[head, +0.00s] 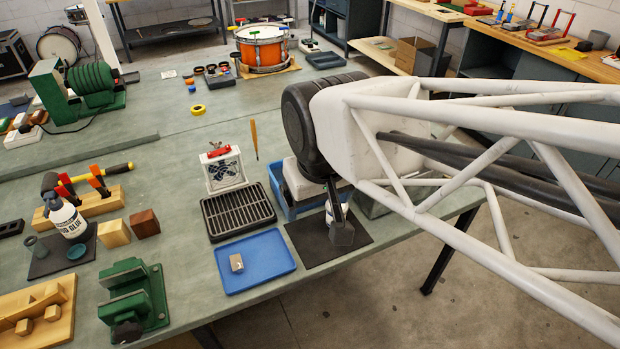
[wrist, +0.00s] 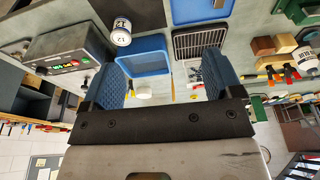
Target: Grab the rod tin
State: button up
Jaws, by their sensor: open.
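A small white tin with a dark label (wrist: 121,32) stands in the wrist view, above and just right of the left finger's tip. It looks like the rod tin, but its lettering is too small to read surely. In the head view a white tin (head: 329,213) shows partly behind my gripper's finger, on a black mat (head: 306,256). My gripper (head: 341,232) is over that mat. In the wrist view my gripper (wrist: 160,60) is open, its two blue textured fingers wide apart, with nothing held. The tin is outside the space between them.
A blue bin (head: 276,184) stands behind the mat. A blue tray (head: 233,284) with a small block and a black rack (head: 238,212) are to the left. A grey box with buttons (wrist: 68,50) stands near the tin. The bench edge is close on the right.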

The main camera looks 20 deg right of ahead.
dwell(0.3)
jog(key=m+t+y, duration=0.7)
jog(key=m+t, duration=0.1)
jog(key=m, duration=1.6)
send_over(343, 215)
jog(key=s+a, duration=0.1)
jog(key=a, duration=0.6)
notch_tip(343, 215, down, 16)
jog(key=d+f+m+h, duration=0.1)
jog(key=m, duration=0.1)
jog(key=d+f+m+t, duration=0.1)
jog(key=d+m, duration=0.1)
jog(key=d+f+m+h, duration=0.1)
jog(key=d+f, duration=0.1)
jog(key=shift+w+d+m+t+h, duration=0.2)
jog(key=shift+m+t+h, duration=0.1)
jog(key=shift+m+t, duration=0.1)
jog(key=shift+s+d+f+m+t+h, duration=0.15)
jog(key=shift+s+d+f+m+h, duration=0.2)
jog(key=shift+f+m, duration=0.2)
jog(key=shift+s+d+f+m+t+h, duration=0.15)
jog(key=shift+d+f+m+h, duration=0.2)
jog(key=shift+m, duration=0.3)
jog(key=shift+s+d+f+m, duration=0.2)
jog(key=shift+f+m, duration=0.15)
jog(key=shift+f, duration=0.05)
jog(key=shift+s+d+f+m, duration=0.15)
jog(key=shift+f+m, duration=0.2)
